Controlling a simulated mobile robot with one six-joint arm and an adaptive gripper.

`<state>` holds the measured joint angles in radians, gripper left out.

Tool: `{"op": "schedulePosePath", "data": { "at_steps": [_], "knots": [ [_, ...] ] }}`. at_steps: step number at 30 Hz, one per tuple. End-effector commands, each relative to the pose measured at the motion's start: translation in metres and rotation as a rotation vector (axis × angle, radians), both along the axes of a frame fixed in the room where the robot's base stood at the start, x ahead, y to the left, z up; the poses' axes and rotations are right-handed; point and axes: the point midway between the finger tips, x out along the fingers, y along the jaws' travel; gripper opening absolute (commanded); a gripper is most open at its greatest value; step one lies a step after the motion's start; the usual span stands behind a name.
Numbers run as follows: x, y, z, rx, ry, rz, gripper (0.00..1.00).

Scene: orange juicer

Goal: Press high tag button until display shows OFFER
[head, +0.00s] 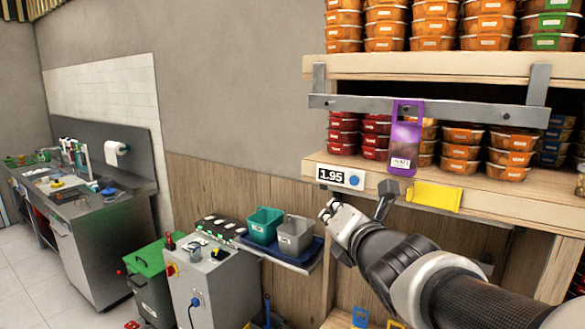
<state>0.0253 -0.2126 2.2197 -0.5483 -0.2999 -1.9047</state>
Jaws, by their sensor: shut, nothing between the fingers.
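The electronic price tag (340,177) is white and sits on the front edge of the middle shelf. Its dark display (331,175) reads 1.95. The round blue button (354,181) is at the right of the display and nothing covers it. My gripper (325,209) is shut and empty. In the picture it appears just below the tag, pointing up and left, apart from the button. I cannot tell its exact distance from the shelf edge.
A purple hanger tag (405,140) hangs from the metal rail (440,110), and a yellow card (434,195) is on the shelf edge. Stacked food tubs (461,150) fill the shelf behind. A side ledge (300,265) with teal (262,225) and grey bins (295,236) stands at lower left.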

Motion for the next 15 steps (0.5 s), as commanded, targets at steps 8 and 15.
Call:
{"op": "schedulePosePath", "data": {
  "at_steps": [8, 15],
  "knots": [
    [0.0071, 0.0073, 0.0109, -0.091, -0.047, 0.047, 0.00],
    [0.0073, 0.0066, 0.0107, -0.088, -0.045, 0.045, 0.00]
  ]
}}
